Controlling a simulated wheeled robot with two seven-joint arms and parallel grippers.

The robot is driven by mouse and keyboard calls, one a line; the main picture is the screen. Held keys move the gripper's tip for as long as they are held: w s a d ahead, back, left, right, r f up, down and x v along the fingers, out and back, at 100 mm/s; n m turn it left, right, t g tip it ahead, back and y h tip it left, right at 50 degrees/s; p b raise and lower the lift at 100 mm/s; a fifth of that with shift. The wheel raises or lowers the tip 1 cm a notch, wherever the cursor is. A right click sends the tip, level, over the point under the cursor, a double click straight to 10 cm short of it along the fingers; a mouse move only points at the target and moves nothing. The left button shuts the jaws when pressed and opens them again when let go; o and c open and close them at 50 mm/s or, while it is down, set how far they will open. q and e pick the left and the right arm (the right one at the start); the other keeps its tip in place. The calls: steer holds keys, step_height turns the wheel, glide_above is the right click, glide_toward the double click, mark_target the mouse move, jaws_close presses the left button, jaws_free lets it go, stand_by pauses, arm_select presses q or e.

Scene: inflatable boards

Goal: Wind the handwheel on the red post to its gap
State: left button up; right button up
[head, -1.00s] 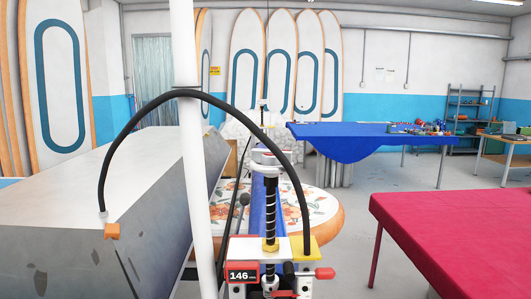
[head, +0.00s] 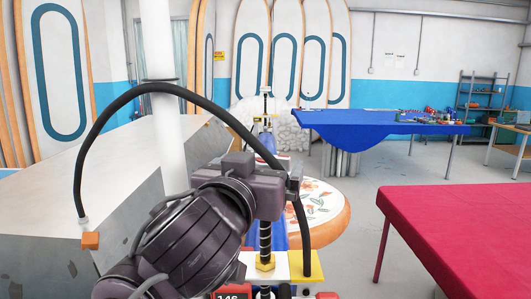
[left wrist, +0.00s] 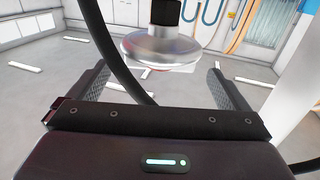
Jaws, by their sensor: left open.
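The handwheel (left wrist: 160,48) is a shiny silver disc with a dark block above it in the left wrist view. It lies ahead of and between the two fingers of my left gripper (left wrist: 158,78), which is open with nothing clamped. In the head view my left gripper (head: 284,176) is at the top of the threaded screw (head: 265,236) and hides the wheel there. Below the screw are a gold nut (head: 265,262), red and white parts, and a red display (head: 230,295), cut off by the frame and partly covered by my arm. My right gripper is out of view.
A black hose (head: 140,88) arches over the work area beside a white pole (head: 168,125). A grey block (head: 60,200) stands at left. A flower-patterned board (head: 322,200) lies behind the screw. Red (head: 460,215) and blue (head: 375,122) tables stand at right, with open floor between.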

mark_target(265, 164)
arm_select(q)
steer(key=p+x, duration=0.1)
steer(key=x, duration=0.3)
steer(key=shift+w, duration=0.25)
steer(key=shift+s, duration=0.1)
steer(key=shift+f, duration=0.1)
steer(key=c, duration=1)
steer(key=y+b, duration=0.1)
steer(key=b, duration=0.2)
steer(key=n+y+b, duration=0.1)
steer(key=b, duration=0.2)
steer(key=n+y+b, duration=0.1)
steer(key=y+b, duration=0.1)
steer(key=b, duration=0.1)
steer(key=shift+f+t, duration=0.25)
steer(key=shift+t, duration=0.05)
steer(key=shift+r+n+y+b, duration=0.2)
steer(key=shift+n+y+b, duration=0.3)
steer(key=shift+n+b, duration=0.1)
steer(key=o, duration=1)
